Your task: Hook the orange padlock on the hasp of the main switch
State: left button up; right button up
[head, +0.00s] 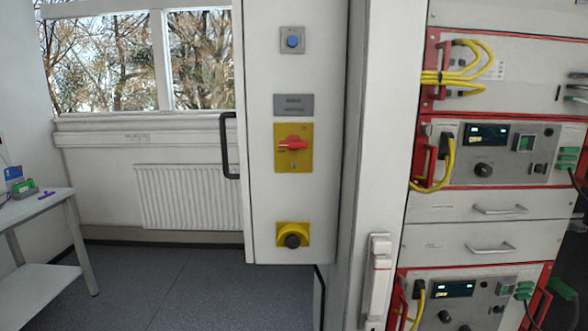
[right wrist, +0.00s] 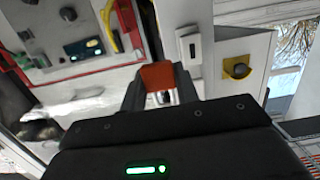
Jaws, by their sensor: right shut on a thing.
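The main switch (head: 293,145) is a red rotary handle on a yellow plate, in the middle of the tall white panel in the head view. Its handle lies about horizontal. Its hasp is too small to make out. My right gripper (right wrist: 160,84) shows only in the right wrist view. It is shut on the orange padlock (right wrist: 157,75), whose body sits between the fingertips. The padlock's shackle cannot be made out clearly. The padlock is apart from the switch, which is not visible in the wrist view. My left gripper is in neither view.
On the panel are a blue button (head: 292,40) above and a dark knob on a yellow plate (head: 292,236) below, also in the wrist view (right wrist: 237,68). A black door handle (head: 229,146) projects left. Racks with yellow cables (head: 450,165) stand right. A table (head: 40,210) stands left.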

jog(key=shift+w+r, duration=0.2)
jog(key=shift+r, duration=0.4)
jog(key=shift+w+r, duration=0.15)
jog(key=shift+r, duration=0.4)
